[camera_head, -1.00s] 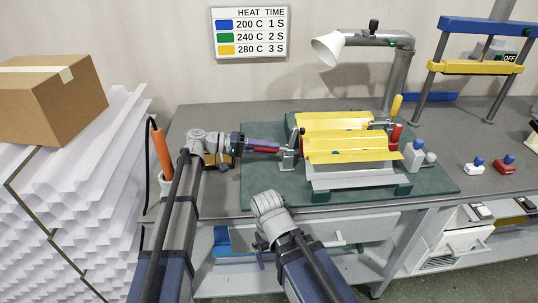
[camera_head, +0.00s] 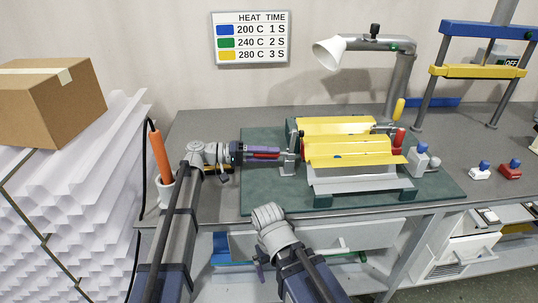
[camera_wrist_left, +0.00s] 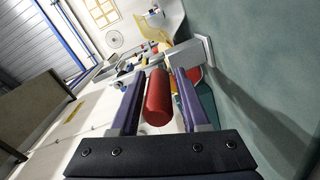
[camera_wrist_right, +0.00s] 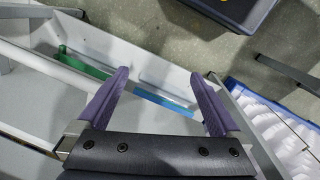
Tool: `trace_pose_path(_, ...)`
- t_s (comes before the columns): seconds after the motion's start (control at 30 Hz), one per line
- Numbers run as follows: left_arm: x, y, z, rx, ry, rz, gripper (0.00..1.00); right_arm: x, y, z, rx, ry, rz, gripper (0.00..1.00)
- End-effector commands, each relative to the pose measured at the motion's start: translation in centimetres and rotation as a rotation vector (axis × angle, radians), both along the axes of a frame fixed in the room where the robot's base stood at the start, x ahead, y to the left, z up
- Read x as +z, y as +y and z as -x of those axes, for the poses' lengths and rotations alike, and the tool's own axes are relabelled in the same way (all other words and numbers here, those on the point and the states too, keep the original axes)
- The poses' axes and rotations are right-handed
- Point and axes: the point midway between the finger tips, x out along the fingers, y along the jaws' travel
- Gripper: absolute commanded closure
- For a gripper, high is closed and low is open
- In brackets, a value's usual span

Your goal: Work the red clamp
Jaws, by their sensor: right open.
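My left gripper (camera_head: 272,153) is at the left end of the yellow-topped fixture (camera_head: 350,147). Its purple fingers stand on both sides of the red clamp's handle, a red cylinder (camera_wrist_left: 158,98) in the left wrist view. They are far closer together than the right fingers and look shut on it, though contact is hard to see. The clamp's metal bracket (camera_head: 288,164) stands beside the fixture.
The fixture stands on a green mat (camera_head: 262,196) on the grey bench. An orange-handled tool (camera_head: 161,155) stands left of my arm. My right gripper is above an open drawer (camera_wrist_right: 150,70).

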Motion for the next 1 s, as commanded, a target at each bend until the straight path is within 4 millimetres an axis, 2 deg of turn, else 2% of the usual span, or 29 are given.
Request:
trace_pose_path(0.03, 0.0, 0.0, 0.0, 0.001, 0.0, 0.0, 0.48, 0.0, 0.0, 0.0, 0.0, 0.0, 0.0, 0.0)
trace_pose_path(0.13, 0.0, 0.0, -0.1, 0.003, 0.001, 0.002, 0.38, 0.0, 0.0, 0.0, 0.0, 0.0, 0.0, 0.0)
trace_pose_path(0.57, 0.8, 0.1, -0.2, 0.005, 0.001, 0.002, 0.38, 0.7, 0.0, 0.0, 0.0, 0.0, 0.0, 0.0)
trace_pose_path(0.77, 2.6, 0.1, -0.2, 0.004, 0.001, 0.002, 0.38, 2.6, 0.0, 0.0, 0.0, 0.0, 0.0, 0.0)
trace_pose_path(1.0, 6.1, 0.0, -0.2, 0.003, 0.001, 0.003, 0.38, 6.1, 0.0, 0.0, 0.0, 0.0, 0.0, 0.0)
